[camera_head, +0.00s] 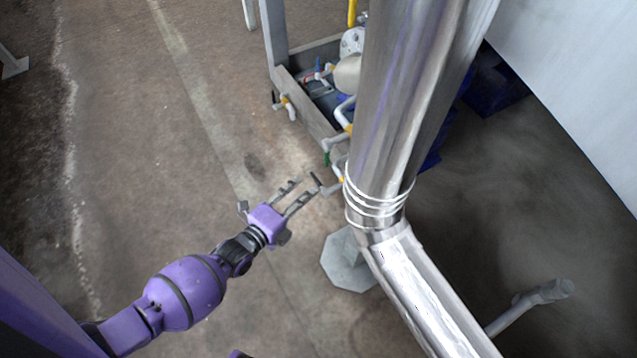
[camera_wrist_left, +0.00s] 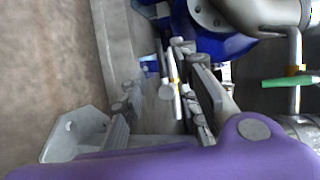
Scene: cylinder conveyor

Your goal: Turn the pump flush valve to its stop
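My left gripper (camera_head: 303,188) is open in the head view, its two fingers pointing up and right toward the low pipework. Just beyond the fingertips is a small pipe valve with a dark lever (camera_head: 317,180) and a yellow collar (camera_head: 341,180). I cannot tell for certain which valve is the pump flush valve. In the left wrist view, the left gripper (camera_wrist_left: 160,92) has its fingers apart, with a light pipe fitting or handle (camera_wrist_left: 172,75) between or just beyond them. Contact cannot be told. The right gripper is not in view.
A large steel pipe (camera_head: 400,110) stands close right of the gripper, with a foot plate (camera_head: 347,262) below. The pump frame (camera_head: 312,120) carries green (camera_head: 326,158), red (camera_head: 307,79) and blue (camera_head: 317,64) levers. A green lever (camera_wrist_left: 288,82) shows at wrist right.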

